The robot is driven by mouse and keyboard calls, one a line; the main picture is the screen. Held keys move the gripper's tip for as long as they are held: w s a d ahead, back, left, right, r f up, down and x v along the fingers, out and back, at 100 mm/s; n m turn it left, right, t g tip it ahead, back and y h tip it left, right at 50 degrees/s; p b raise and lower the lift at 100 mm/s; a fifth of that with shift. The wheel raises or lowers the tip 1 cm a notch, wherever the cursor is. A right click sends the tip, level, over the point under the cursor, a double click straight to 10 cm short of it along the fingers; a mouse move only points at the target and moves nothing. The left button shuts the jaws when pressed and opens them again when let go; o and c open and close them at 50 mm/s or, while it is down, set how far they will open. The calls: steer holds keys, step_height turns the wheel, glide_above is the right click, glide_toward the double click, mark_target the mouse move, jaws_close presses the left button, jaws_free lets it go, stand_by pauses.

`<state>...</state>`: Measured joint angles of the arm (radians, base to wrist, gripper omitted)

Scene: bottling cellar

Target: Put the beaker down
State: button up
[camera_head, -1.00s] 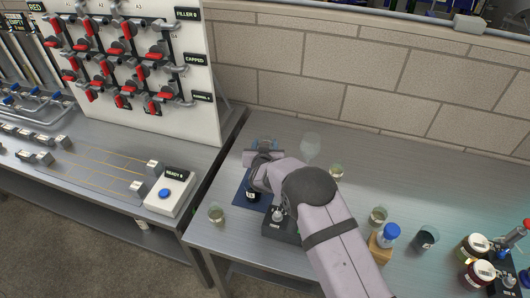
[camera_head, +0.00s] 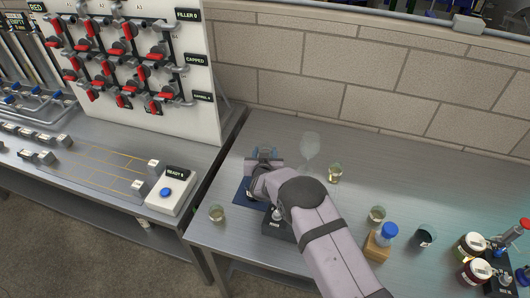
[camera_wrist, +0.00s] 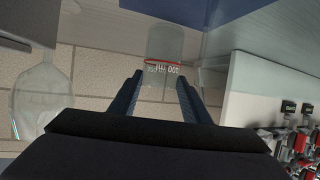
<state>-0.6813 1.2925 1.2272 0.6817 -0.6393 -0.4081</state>
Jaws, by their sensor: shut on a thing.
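The clear glass beaker, with a red line and printed marks, shows in the wrist view (camera_wrist: 165,48) between the two dark fingers of my gripper (camera_wrist: 160,88). My gripper is shut on it. In the head view my gripper (camera_head: 264,155) is over the far part of the blue mat (camera_head: 241,193), and the beaker is hard to make out there. The mat also shows at the top edge of the wrist view (camera_wrist: 190,6), close to the beaker's end. I cannot tell whether the beaker touches it.
A clear stemmed glass (camera_head: 310,146) stands right of my gripper. Small glasses stand at the mat's left (camera_head: 217,213), behind my arm (camera_head: 335,173) and to its right (camera_head: 377,215). A blue-capped bottle (camera_head: 389,233) is on a wooden block. The back middle of the table is clear.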

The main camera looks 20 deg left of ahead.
steer(key=shift+f+b, duration=0.45)
steer(key=shift+b, duration=0.05)
steer(key=o, duration=1.3)
steer(key=shift+r, duration=0.1)
steer(key=shift+r+p, duration=0.15)
steer(key=shift+p, duration=0.15)
steer(key=shift+s+r+p, duration=0.1)
steer(key=shift+r+p, duration=0.25)
steer(key=shift+p, duration=0.05)
steer(key=shift+s, duration=0.3)
steer(key=b+v, duration=0.3)
steer(key=v, duration=0.8)
steer(key=shift+d+r, duration=0.1)
steer(key=shift+r, duration=0.1)
steer(key=shift+d, duration=0.1)
